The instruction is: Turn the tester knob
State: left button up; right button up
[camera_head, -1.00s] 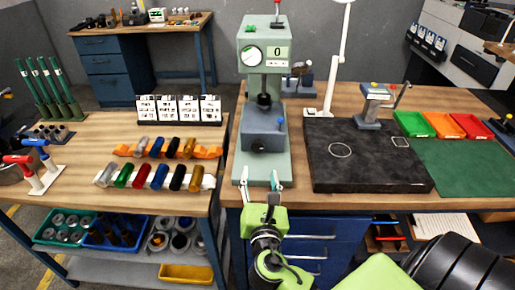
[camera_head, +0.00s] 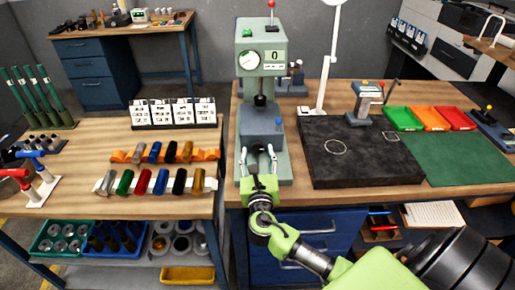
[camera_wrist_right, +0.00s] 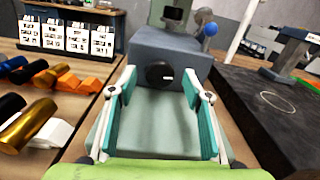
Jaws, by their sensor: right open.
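The green tester (camera_head: 249,110) stands on the bench, with a round dial, a display reading 0 and a red-tipped lever on top. Its lower grey block (camera_head: 262,124) has a blue ball at the side. In the right wrist view, a round black knob (camera_wrist_right: 159,74) with a white mark sits on the front of the grey block (camera_wrist_right: 185,58). My right gripper (camera_head: 257,151) is open and empty in front of the block. In the wrist view its fingers (camera_wrist_right: 160,88) are spread left and right of the knob, short of it and apart from it. My left gripper is not in view.
A black slab (camera_head: 365,165) lies close to the right of the tester, with a small device at its back edge. Green, orange and red trays (camera_head: 434,117) stand farther right. To the left, coloured cylinders lie on orange and white racks (camera_head: 209,184).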

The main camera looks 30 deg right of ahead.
jog(key=shift+x, duration=1)
jog(key=c, duration=1.1)
jog(key=shift+o, duration=0.2)
jog(key=shift+d+m, duration=0.1)
jog(key=shift+m, duration=1.7)
jog(key=o, duration=1.1)
jog(key=shift+c, duration=0.2)
